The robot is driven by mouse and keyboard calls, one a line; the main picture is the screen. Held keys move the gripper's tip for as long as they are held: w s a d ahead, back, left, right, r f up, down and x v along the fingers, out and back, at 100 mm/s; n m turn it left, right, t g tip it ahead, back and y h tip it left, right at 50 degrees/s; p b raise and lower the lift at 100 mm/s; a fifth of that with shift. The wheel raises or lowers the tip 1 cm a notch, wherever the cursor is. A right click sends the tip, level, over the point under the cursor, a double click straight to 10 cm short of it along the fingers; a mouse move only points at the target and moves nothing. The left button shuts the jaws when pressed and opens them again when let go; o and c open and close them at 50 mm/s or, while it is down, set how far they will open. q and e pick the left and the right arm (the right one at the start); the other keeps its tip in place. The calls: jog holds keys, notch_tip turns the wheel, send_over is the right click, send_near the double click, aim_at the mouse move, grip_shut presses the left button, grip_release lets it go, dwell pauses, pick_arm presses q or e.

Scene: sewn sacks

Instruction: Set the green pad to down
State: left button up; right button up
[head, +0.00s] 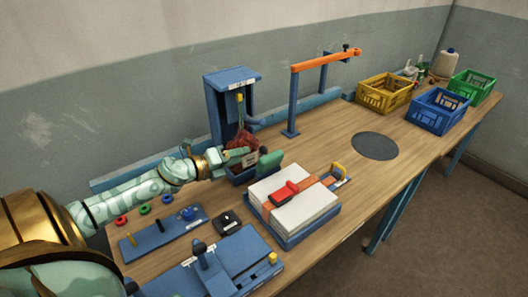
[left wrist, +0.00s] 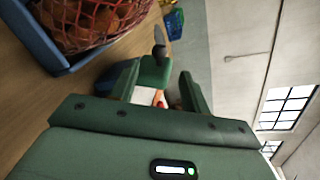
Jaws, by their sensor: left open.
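The green pad (head: 268,163) stands up at the right side of the blue tray, just left of the stack of white sacks. In the left wrist view the green pad (left wrist: 155,72) shows between my fingertips, with a dark rounded piece just beyond it. My left gripper (head: 247,157) reaches in from the left beside the red net bag. Its jaws (left wrist: 157,88) are open, one finger to each side of the pad. I cannot tell whether a finger touches it. My right gripper is not in view.
A red net bag (head: 241,140) sits in the blue tray (left wrist: 35,40) close to my gripper. White sacks (head: 300,205) with an orange strap and a red clip lie to the right. A blue stand (head: 215,105) rises behind. Yellow (head: 384,94), blue (head: 437,112) and green (head: 472,86) crates stand farther right.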

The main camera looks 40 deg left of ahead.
aim_at(260, 151)
pick_arm(q)
jog(key=b+x, duration=0.1)
jog(key=x, duration=0.9)
jog(key=shift+w+f, duration=0.1)
grip_shut()
